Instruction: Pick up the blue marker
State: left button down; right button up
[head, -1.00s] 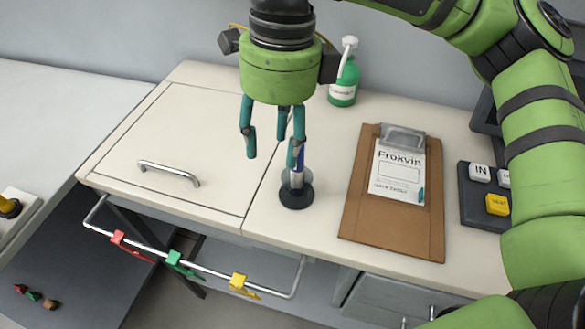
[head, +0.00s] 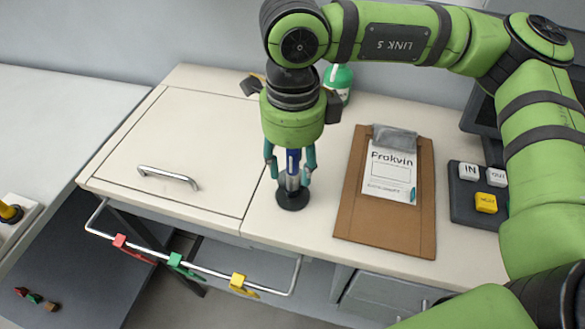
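The blue marker (head: 293,160) stands upright in a small holder with a round black base (head: 292,199) on the counter, left of the clipboard. Its blue upper part shows between the teal fingers of my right gripper (head: 290,177). The gripper points down from above, with one finger on each side of the marker. The fingers are close to it, and I cannot tell whether they touch it. The marker's top is hidden by the green gripper body. My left gripper is not in view.
A brown clipboard (head: 354,222) lies right of the holder, with a dark button panel (head: 462,207) beyond it. A green bottle (head: 339,79) stands behind, partly covered by my arm. A rail (head: 205,274) with coloured clips runs along the front edge.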

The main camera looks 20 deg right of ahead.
aim_at(298, 152)
grip_shut()
jog(key=shift+r, duration=0.55)
jog(key=r, duration=0.1)
jog(key=r+b, duration=0.2)
jog(key=shift+s+d+r, duration=0.15)
jog(key=shift+s+d, duration=0.1)
jog(key=shift+s, duration=0.1)
jog(key=s+d+r+b, duration=0.2)
jog(key=s+d+r, duration=0.3)
jog(key=s, duration=0.4)
jog(key=shift+s+d+r, duration=0.15)
jog(key=shift+d+r, duration=0.2)
jog(key=shift+r, duration=0.45)
